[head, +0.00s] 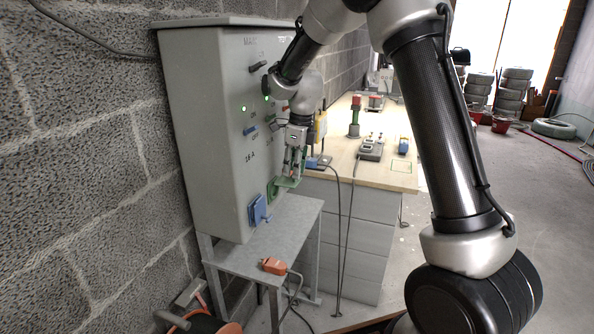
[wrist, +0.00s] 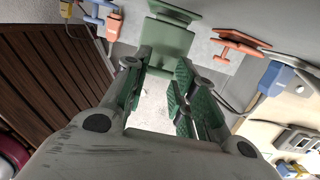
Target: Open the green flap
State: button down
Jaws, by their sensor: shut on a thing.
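The green flap (head: 287,183) is low on the front of the grey cabinet (head: 207,130), to the right of a blue flap (head: 258,210). It appears to stand out from the cabinet face. My gripper (head: 293,172) reaches down to it from above. In the wrist view the green flap (wrist: 168,42) lies between the fingertips of my gripper (wrist: 158,68), which are shut on its near edge. The fingers have green ridged pads of a similar colour. The exact contact is partly hidden by the fingers.
An orange-red flap (wrist: 238,43) is close to the right of the green one. A grey bench (head: 262,235) carries an orange plug (head: 274,266) below the cabinet. A wooden-topped workbench (head: 395,174) with tools and hanging cables stands right of my gripper.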

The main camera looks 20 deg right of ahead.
jog(key=c, duration=1.1)
grip_release()
